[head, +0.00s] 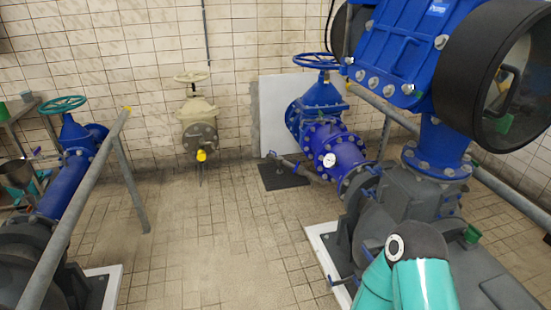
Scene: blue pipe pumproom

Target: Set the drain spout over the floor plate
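The drain spout (308,173) is a thin grey pipe low beside the blue valve and pipe run at the centre right. It slants up and left from the blue flanges, and its free end is near the back of the dark floor plate (285,182). In the picture the pipe crosses part of the plate. I cannot tell how high the end is or whether it is squarely above the plate. Neither of my grippers can be made out. A teal link of my arm shows at the bottom right.
A blue pump assembly (395,50) with grey pipework fills the right side. Grey railings stand at left (75,215) and right. A cream valve (197,115) is by the tiled wall, and a blue pipe (68,180) runs at left. The middle tiled floor (215,230) is clear.

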